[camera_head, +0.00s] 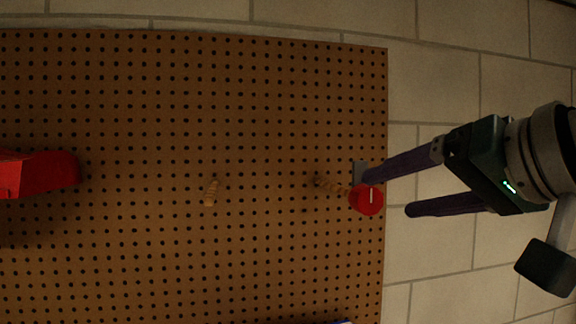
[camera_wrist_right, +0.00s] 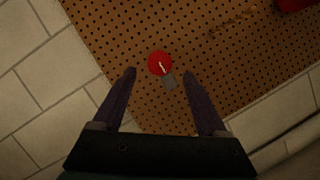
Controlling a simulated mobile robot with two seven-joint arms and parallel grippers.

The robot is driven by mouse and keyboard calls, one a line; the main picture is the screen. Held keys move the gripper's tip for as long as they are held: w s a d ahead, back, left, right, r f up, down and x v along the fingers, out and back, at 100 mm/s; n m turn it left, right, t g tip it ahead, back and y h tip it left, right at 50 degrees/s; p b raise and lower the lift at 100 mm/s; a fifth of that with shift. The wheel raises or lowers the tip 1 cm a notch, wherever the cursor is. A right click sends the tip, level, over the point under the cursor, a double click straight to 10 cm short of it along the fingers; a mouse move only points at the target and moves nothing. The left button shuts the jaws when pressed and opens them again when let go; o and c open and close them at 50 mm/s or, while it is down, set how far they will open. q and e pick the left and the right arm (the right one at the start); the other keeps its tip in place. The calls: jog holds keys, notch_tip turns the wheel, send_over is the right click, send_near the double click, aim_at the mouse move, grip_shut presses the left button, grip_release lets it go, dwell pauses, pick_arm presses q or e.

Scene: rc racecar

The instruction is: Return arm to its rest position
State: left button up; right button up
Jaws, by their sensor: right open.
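My right gripper (camera_head: 388,193) comes in from the right in the head view. Its two purple fingers are spread apart with nothing between them, and it also shows open in the right wrist view (camera_wrist_right: 160,75). A round red piece (camera_head: 367,200) with a pale slot mark is at the right edge of the brown pegboard (camera_head: 130,120), close to the fingertips. My left gripper is not in view.
A red object (camera_head: 45,174) is at the left edge of the pegboard. Small light-brown pieces are on the board, one near the middle (camera_head: 211,193) and one left of the red piece (camera_head: 328,185). Pale tiles (camera_head: 440,70) lie beyond the board's right edge.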

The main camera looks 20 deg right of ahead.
jog(key=shift+s+f, duration=0.1)
dwell(0.5)
jog(key=s+a+f+n+g, duration=0.4)
jog(key=s+f, duration=0.5)
jog(key=f, duration=0.3)
jog(key=s+a+f+n+g, duration=0.5)
jog(key=s+f, duration=0.5)
jog(key=f, duration=0.3)
jog(key=shift+s+a+g, duration=0.3)
jog(key=shift+a+g, duration=0.05)
jog(key=shift+g, duration=0.55)
